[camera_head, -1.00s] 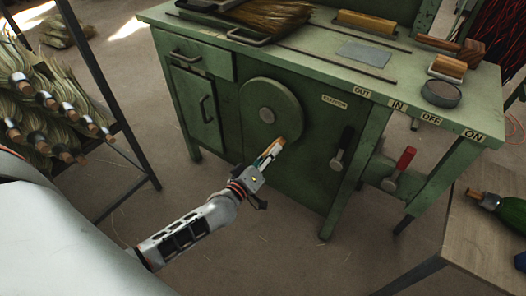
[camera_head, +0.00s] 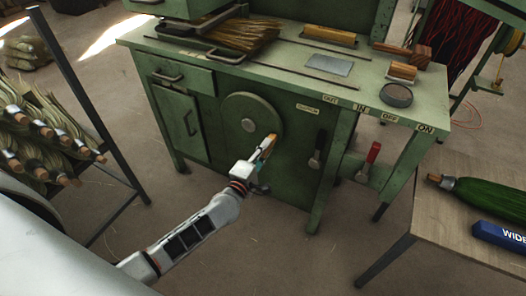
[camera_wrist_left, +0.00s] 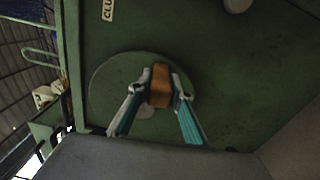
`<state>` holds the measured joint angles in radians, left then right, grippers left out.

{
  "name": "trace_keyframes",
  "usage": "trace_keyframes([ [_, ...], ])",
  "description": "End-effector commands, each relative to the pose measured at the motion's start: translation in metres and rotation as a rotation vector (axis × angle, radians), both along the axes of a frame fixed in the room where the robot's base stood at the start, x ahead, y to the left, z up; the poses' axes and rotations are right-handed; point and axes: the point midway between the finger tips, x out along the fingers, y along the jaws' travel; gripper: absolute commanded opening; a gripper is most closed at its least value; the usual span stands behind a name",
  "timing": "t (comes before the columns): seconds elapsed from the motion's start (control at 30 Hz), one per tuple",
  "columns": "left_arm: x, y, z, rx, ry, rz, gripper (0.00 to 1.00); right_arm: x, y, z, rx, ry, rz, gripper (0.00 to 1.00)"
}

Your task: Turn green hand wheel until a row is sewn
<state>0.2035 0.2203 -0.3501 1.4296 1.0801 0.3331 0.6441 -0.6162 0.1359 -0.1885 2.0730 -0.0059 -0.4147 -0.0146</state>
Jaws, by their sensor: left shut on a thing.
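The round green hand wheel (camera_head: 240,106) is mounted on the front of the green machine bench, with a pale hub at its centre. It also shows in the left wrist view (camera_wrist_left: 110,85). Its wooden handle (camera_wrist_left: 160,86) sticks out near the rim, at the wheel's lower right in the head view. My left gripper (camera_head: 264,152) is shut on this handle, with one finger on each side of it in the left wrist view. The fingers partly hide the handle in the head view. A broom head with brown bristles (camera_head: 250,36) lies on the bench top. My right gripper is not in view.
A black lever (camera_head: 318,150) and a red-handled lever (camera_head: 370,157) stand right of the wheel. A rack of bristle bundles (camera_head: 35,150) is at the left. A wooden table (camera_head: 440,225) with a green brush (camera_head: 485,197) is at the right. Open floor lies before the bench.

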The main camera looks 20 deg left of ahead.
Motion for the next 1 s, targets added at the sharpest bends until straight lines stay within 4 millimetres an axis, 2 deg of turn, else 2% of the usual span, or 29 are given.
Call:
trace_keyframes([
  [0.17, 0.0002, -0.0008, 0.0059, -0.043, 0.002, -0.001, 0.00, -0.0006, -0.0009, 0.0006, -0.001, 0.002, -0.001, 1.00],
  [0.67, -0.0001, -0.0003, 0.0058, -0.063, 0.006, 0.000, 0.00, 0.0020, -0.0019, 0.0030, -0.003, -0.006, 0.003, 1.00],
  [0.7, -0.0001, -0.0002, 0.0058, -0.063, 0.006, 0.000, 0.22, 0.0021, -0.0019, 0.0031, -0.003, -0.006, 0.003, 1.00],
  [0.77, -0.0001, -0.0001, 0.0058, -0.063, 0.006, 0.000, 0.36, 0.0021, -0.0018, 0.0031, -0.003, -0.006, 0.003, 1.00],
  [1.0, -0.0001, 0.0000, 0.0060, -0.063, 0.006, 0.000, 0.36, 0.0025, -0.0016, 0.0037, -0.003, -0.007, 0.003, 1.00],
])
